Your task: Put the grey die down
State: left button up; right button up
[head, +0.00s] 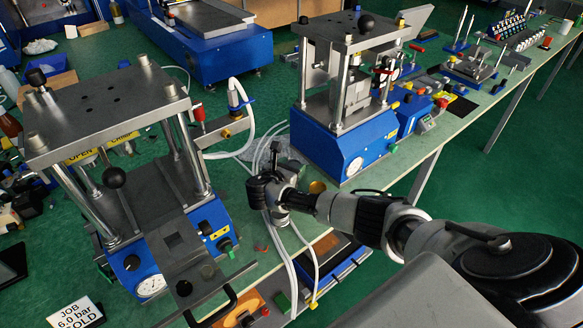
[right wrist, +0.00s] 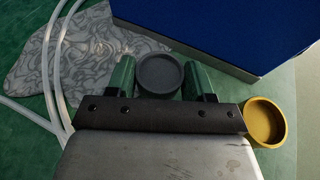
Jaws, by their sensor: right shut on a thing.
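My right gripper (head: 272,192) is over the green bench between the two blue presses. In the right wrist view its two green fingers (right wrist: 160,78) are shut on the grey die (right wrist: 160,73), a round dark grey cup seen from above. I cannot tell whether the die touches the bench or hangs just above it. In the head view the gripper hides the die. My left gripper is not in view.
A yellow die (right wrist: 265,122) stands right of my gripper, also visible in the head view (head: 317,187). A grey marbled mat (right wrist: 85,45) and white hoses (right wrist: 50,60) lie to the left. The right press's blue base (head: 345,145) stands close behind; the left press (head: 130,200) stands left.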

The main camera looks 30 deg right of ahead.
jog(key=o, duration=0.7)
jog(key=shift+f, duration=0.15)
jog(key=o, duration=0.5)
jog(key=shift+r, duration=0.25)
jog(key=v, duration=0.7)
jog(key=shift+s+a+p, duration=0.15)
jog(key=shift+a+p, duration=0.05)
jog(key=shift+p, duration=0.1)
